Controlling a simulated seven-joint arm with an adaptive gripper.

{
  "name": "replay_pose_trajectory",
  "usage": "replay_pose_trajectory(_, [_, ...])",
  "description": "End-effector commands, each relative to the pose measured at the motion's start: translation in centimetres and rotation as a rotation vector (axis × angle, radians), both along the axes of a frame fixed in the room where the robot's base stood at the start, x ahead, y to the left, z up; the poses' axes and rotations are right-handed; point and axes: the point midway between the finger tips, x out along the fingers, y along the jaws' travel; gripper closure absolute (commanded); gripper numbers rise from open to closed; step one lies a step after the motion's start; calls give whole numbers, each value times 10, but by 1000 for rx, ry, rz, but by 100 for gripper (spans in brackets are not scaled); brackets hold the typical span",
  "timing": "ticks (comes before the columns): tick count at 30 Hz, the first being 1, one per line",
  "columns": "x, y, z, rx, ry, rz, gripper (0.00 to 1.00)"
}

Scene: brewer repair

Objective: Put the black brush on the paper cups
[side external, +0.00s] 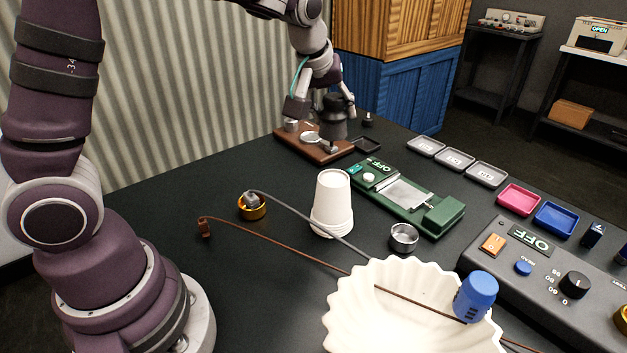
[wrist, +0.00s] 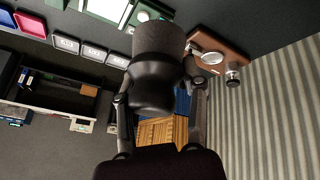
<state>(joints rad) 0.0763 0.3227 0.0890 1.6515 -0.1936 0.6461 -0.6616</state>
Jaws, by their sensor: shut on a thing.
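The black brush, a thick dark cylinder (side external: 333,124), is between the fingers of my gripper (side external: 324,104) above or at the brown wooden board. I cannot tell whether it touches the board. In the wrist view the brush (wrist: 152,75) fills the space between both fingers of my gripper (wrist: 158,88), with its rough dark end pointing away from the palm. My gripper is shut on it. The paper cups (side external: 333,203) are a white stack, upside down, in the middle of the black table, well to the front of my gripper. The cups do not show in the wrist view.
The wooden board (side external: 289,143) holds small metal parts. A green scale (side external: 441,213) stands right of the cups. A metal cup (side external: 404,238), a fluted white bowl (side external: 352,316) and cables lie near the stack. A grey control box (side external: 548,275) is at right.

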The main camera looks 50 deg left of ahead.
Motion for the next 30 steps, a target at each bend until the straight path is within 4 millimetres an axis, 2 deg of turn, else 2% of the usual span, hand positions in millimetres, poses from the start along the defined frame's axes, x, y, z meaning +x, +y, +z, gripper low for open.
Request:
replay_pose_trajectory(2, [-4,-11,1,4,1,-43,94])
replay_pose_trajectory(13, [-5,-13,-68,5,6,-53,94])
replay_pose_trajectory(25, [-5,-13,-77,4,1,-52,94])
replay_pose_trajectory(26, [-5,-13,-76,4,1,-52,54])
replay_pose_trajectory(30, [-5,-13,-76,4,1,-52,36])
